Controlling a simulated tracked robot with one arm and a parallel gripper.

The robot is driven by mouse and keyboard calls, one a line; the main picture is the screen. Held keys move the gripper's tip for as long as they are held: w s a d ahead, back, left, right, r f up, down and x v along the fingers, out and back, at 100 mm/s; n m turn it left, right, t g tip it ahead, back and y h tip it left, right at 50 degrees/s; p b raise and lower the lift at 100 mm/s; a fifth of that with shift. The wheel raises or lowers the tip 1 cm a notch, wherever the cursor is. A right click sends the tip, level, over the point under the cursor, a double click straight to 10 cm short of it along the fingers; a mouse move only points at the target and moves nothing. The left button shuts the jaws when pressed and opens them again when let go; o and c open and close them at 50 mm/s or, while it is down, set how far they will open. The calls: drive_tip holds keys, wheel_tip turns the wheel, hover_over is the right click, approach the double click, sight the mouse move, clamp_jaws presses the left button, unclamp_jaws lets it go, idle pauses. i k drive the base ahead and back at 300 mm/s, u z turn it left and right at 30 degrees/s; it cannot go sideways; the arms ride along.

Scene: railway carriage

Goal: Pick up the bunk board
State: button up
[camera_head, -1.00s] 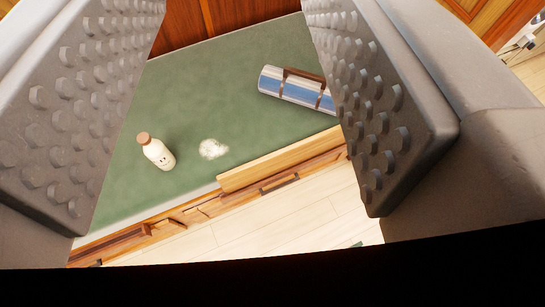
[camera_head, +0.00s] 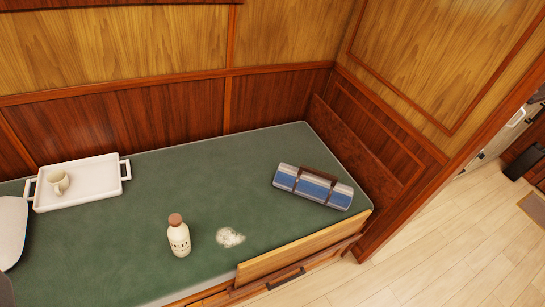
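The bunk board (camera_head: 304,247) is a pale wooden plank. It stands along the front edge of the green bunk (camera_head: 150,215), at its right part, above a darker wooden front with a dark handle. Its whole length appears clear, and nothing touches it from above.
On the bunk are a rolled blue-striped blanket with brown straps (camera_head: 312,187), a cream bottle with a brown cap (camera_head: 179,238), a white fluffy patch (camera_head: 230,237) and a white tray (camera_head: 95,185) with a cup (camera_head: 58,182). Wooden walls close the back and right. Pale floor (camera_head: 430,260) is free.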

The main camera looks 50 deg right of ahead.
sight(249, 271)
drive_tip(key=u, duration=0.1)
drive_tip(key=k, duration=1.7)
drive_tip(key=z, duration=1.75)
drive_tip(key=i, duration=1.05)
